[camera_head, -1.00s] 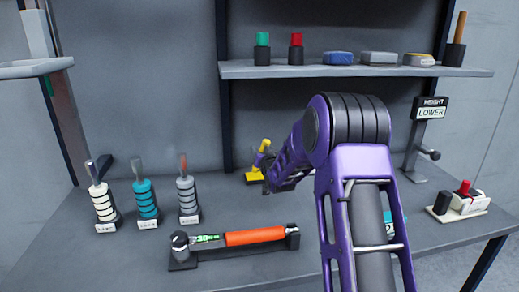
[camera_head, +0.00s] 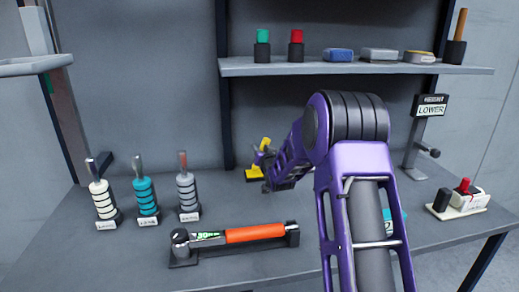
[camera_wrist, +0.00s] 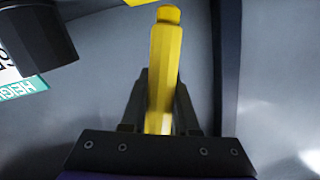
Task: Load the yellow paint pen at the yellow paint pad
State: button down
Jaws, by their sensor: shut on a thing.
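The yellow paint pen (camera_wrist: 165,65) stands between the fingers of my gripper (camera_wrist: 161,108) in the wrist view. My gripper is shut on it, and its faceted body and narrower end stick out past the fingers. In the head view the pen (camera_head: 265,144) shows as a small yellow piece by my gripper (camera_head: 261,158), which is partly hidden by my arm. A yellow block (camera_head: 253,175), apparently the yellow paint pad, sits on the bench just below. I cannot tell whether the pen touches it. A yellow edge (camera_wrist: 138,2) also shows at the top of the wrist view.
Three coil-wrapped tools (camera_head: 145,197) stand at the left. An orange-handled tool (camera_head: 255,233) lies on a rack in front. A shelf (camera_head: 300,70) with pens and blocks hangs above. A LOWER sign post (camera_head: 414,150) and a white tray (camera_head: 462,208) are at the right.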

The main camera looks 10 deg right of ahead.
jog(key=shift+f, duration=0.55)
dwell(0.6)
jog(key=shift+r, duration=0.15)
notch_tip(320, 180, up, 7)
jog(key=p, duration=0.2)
dwell(0.6)
dwell(0.4)
